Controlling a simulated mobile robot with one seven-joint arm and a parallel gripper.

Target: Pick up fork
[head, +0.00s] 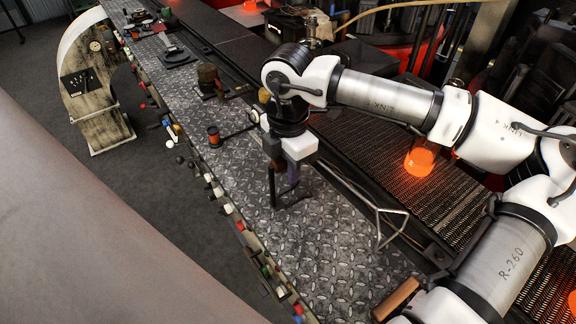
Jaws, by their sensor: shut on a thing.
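My gripper (284,195) points down over the patterned metal plate of the long bench, near the middle of the head view. Its jaws are shut on a slim dark thing, which I take to be the fork (293,174). The fork is small and partly hidden by the fingers and the white gripper body, so its full shape does not show. Its lower end is at or just above the plate; I cannot tell whether it touches.
A bent wire tool (385,210) lies right of my gripper. A wooden handle (397,298) is nearer. A reel-like orange and dark piece (214,136) and a brown block (208,76) stand farther left. Glowing orange moulds (421,160) sit beyond the bench. Coloured knobs line its front edge.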

